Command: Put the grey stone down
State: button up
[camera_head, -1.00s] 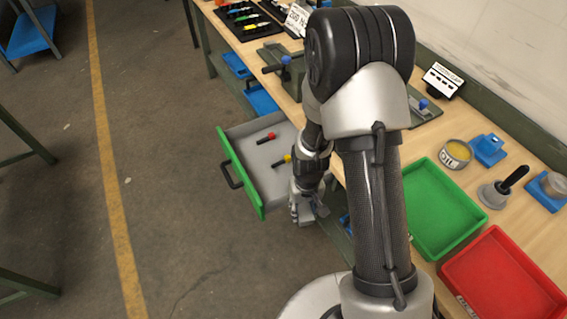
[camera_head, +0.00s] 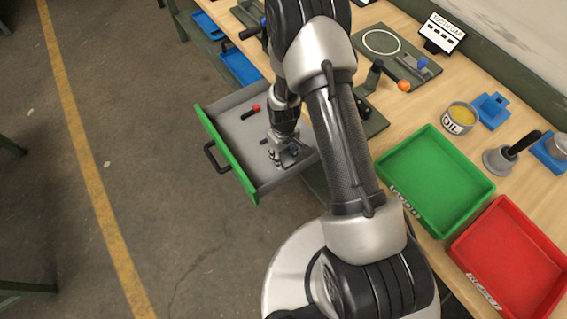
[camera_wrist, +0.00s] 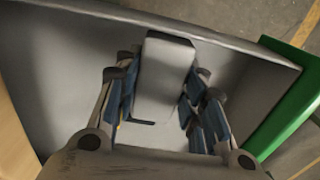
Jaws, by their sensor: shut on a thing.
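My gripper (camera_head: 286,160) is inside the outline of the open drawer, pointing down. In the wrist view my gripper (camera_wrist: 165,100) is shut on the grey stone (camera_wrist: 165,70), a smooth grey block between the blue-padded fingers. In the head view the stone cannot be made out among the fingers. The drawer has a grey tray (camera_head: 225,132) and a green front (camera_head: 228,155); in the wrist view its grey wall (camera_wrist: 225,38) runs across the top. I cannot tell whether the stone touches the drawer floor.
A red-and-black piece (camera_head: 250,112) lies in the drawer, left of and beyond my gripper. A green tray (camera_head: 437,180), a red tray (camera_head: 512,262) and an oil tin (camera_head: 459,118) stand on the bench (camera_head: 400,135) to the right.

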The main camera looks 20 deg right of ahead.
aim_at(284, 162)
jog(key=shift+f+b, duration=0.6)
jog(key=shift+f, duration=1.6)
jog(key=shift+f, duration=0.2)
jog(key=o, duration=1.3)
jog(key=shift+r, duration=0.1)
